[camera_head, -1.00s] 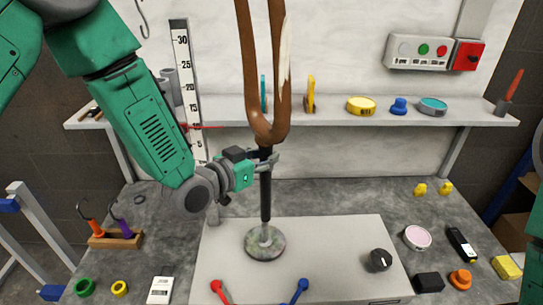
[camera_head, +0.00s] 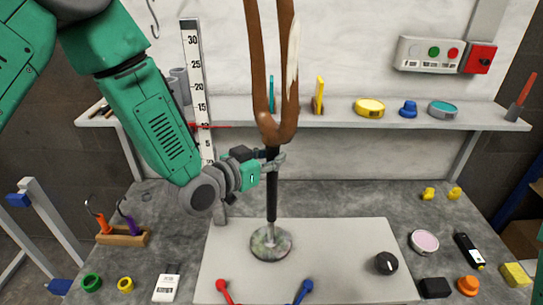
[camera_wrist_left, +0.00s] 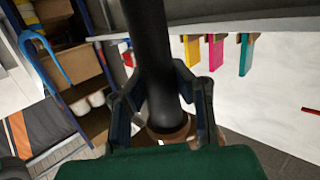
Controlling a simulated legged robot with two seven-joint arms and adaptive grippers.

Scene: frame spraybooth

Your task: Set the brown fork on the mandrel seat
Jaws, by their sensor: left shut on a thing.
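The brown fork (camera_head: 276,130) stands upright in the head view, prongs up and cut off by the top edge. One prong has a pale patch. A black tube (camera_head: 271,200) runs down from its crown. My left gripper (camera_head: 276,160) is shut on this tube just below the crown; the wrist view shows the fingers around the tube (camera_wrist_left: 150,70). The mandrel seat (camera_head: 271,243), a round, paint-stained base with a short silver stub, is directly below. The tube's lower end appears at the stub; I cannot tell whether they touch. My right gripper is out of view.
The seat is on a pale plate (camera_head: 340,270) with a black knob (camera_head: 386,263) and red and blue handles at its front. A tall ruler (camera_head: 194,80) stands behind my left arm. A shelf (camera_head: 350,119) with small items crosses the back.

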